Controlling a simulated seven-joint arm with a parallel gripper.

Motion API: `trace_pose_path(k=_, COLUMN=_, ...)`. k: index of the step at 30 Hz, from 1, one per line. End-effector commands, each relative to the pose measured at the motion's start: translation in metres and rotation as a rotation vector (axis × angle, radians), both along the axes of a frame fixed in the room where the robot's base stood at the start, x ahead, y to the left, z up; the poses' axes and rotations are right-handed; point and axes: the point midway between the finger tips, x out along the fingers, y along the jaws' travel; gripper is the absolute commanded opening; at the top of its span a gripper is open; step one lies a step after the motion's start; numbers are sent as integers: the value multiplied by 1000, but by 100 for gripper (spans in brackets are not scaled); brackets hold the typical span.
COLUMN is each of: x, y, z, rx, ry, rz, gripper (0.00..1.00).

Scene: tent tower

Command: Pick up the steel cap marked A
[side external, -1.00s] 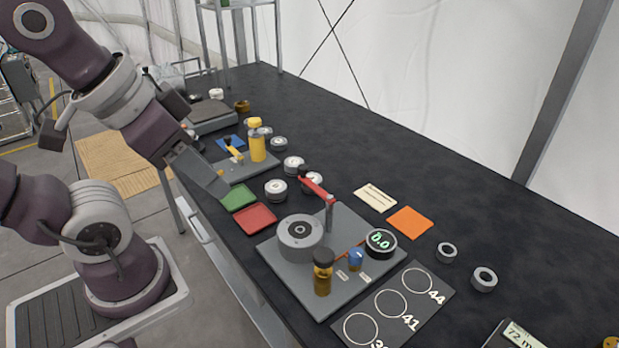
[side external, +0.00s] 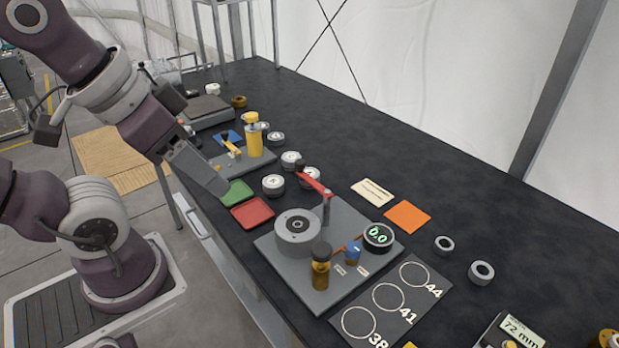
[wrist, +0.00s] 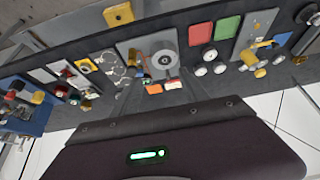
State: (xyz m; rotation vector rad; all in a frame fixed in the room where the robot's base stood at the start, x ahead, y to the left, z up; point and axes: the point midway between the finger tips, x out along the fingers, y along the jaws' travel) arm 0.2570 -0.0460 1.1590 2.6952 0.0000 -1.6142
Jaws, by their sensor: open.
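Several steel caps stand on the dark table in the side external view, near the red-handled press. One cap (side external: 273,185) is close to the green and red pads, with a mark on top too small to read. Others are a cap (side external: 291,160) behind it, a cap (side external: 309,177) by the red lever and a cap (side external: 276,137) farther back. I cannot tell which is marked A. The wrist view shows caps (wrist: 208,53) beyond my gripper. My gripper (side external: 212,182) is open, above the table's near edge, left of the caps and apart from them; its fingertips are not clear.
The press (side external: 298,228) on a grey plate with a red lever (side external: 313,180) stands right of the caps. A yellow-post fixture (side external: 254,140) stands behind them. A green pad (side external: 236,193) and red pad (side external: 252,213) lie in front. The back right table is mostly clear.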

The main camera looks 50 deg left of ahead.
Motion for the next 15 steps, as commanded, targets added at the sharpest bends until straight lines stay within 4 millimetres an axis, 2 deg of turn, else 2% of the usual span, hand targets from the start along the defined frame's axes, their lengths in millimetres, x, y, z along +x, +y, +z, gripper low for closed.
trace_pose_path(k=1, x=0, y=0, z=0, rx=0, ry=0, rz=0, gripper=64)
trace_pose_path(k=3, x=0, y=0, z=0, rx=0, ry=0, rz=0, gripper=74)
trace_pose_path(k=11, x=1, y=0, z=0, rx=1, ry=-1, rz=0, gripper=74)
trace_pose_path(k=13, x=13, y=8, z=2, rx=27, ry=-13, rz=17, gripper=74)
trace_pose_path(k=14, x=24, y=16, z=3, rx=51, ry=-25, rz=30, gripper=74)
trace_pose_path(k=15, x=45, y=31, z=5, rx=99, ry=-46, rz=51, gripper=74)
